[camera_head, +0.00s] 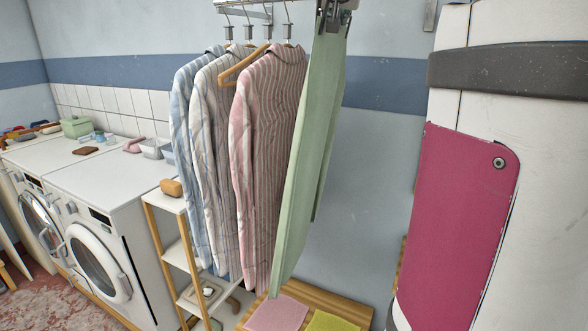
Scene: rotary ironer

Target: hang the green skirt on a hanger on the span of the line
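The green skirt (312,150) hangs long and nearly straight down at the centre of the head view, seen almost edge-on. Its top edge is right below my gripper (335,14), which is cut off by the top of the picture. The dark fingers and the skirt's hanger overlap there, so I cannot tell what the fingers touch or whether they are shut. The line (243,4) shows at the top, left of my gripper, with several hooks hanging from it. The skirt is just right of a pink striped shirt, overlapping it in the view.
Several shirts, including a blue one (195,140) and the pink striped one (265,150), hang left of the skirt. A wooden hanger (230,72) shows among them. Below stand a small shelf (165,198) and a wooden slatted bench (345,305) with folded cloths. Washing machines (95,260) stand left.

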